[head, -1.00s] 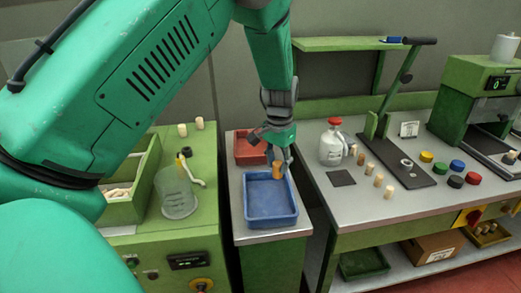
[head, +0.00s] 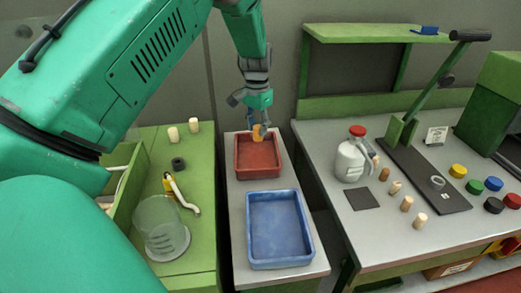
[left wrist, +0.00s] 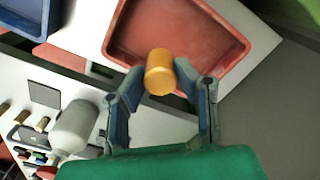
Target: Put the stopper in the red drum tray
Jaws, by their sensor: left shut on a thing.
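My left gripper (head: 259,122) is shut on an orange-tan stopper (head: 258,133) and points down at the far edge of the red tray (head: 240,170). In the left wrist view the stopper (left wrist: 160,76) sits between the fingertips of the gripper (left wrist: 162,84), in front of the red tray's (left wrist: 225,40) rim. The tray looks empty. The stopper's height above the rim is hard to tell. My right gripper is not in view.
A blue tray (head: 250,258) stands just in front of the red one. The left bench holds a clear beaker (head: 160,228) and two pale stoppers. The right bench holds a white bottle (head: 350,160), several stoppers and a lever press (head: 410,150).

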